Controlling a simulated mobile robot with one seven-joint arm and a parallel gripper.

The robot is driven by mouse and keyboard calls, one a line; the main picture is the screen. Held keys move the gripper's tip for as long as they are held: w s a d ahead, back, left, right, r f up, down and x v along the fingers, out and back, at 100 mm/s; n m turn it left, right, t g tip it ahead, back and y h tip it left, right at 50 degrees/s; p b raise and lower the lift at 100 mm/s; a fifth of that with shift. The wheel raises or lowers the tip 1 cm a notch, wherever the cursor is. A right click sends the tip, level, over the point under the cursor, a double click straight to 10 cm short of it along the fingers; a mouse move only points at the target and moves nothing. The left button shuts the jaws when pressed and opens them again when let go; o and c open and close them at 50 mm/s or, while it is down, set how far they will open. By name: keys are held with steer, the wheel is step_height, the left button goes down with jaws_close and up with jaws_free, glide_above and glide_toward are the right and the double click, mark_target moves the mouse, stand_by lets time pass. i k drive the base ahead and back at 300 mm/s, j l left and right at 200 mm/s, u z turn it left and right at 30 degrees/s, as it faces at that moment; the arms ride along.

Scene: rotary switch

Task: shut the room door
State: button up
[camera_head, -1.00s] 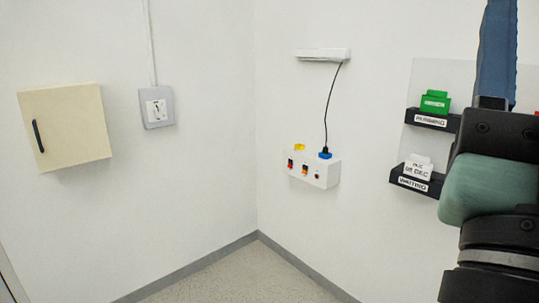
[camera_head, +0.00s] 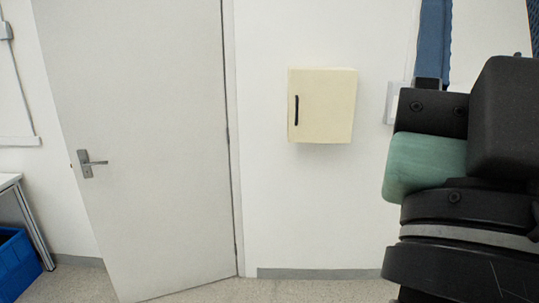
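The room door (camera_head: 150,150) is a tall pale grey leaf in the left half of the head view. Its hinge side is on the right, beside the frame (camera_head: 233,150). The leaf stands at an angle to the wall, its handle side swung out into the room, so it is open. A metal lever handle (camera_head: 92,163) sits on its left side. My arm fills the right edge, well apart from the door.
A cream wall cabinet (camera_head: 322,106) with a black handle hangs right of the door. A switch plate (camera_head: 394,102) is partly behind my arm. The visible floor by the wall is clear.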

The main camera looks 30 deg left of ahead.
mark_target(137, 86)
steer(key=j+u, duration=0.3)
steer(key=u, duration=0.15)
steer(key=i+j+u, duration=0.1)
steer(key=j+u, duration=0.15)
steer(key=u, duration=0.15)
steer(key=i+j+u, duration=0.15)
steer(key=u, duration=0.3)
steer(key=i+j, duration=0.35)
steer(key=j, duration=0.2)
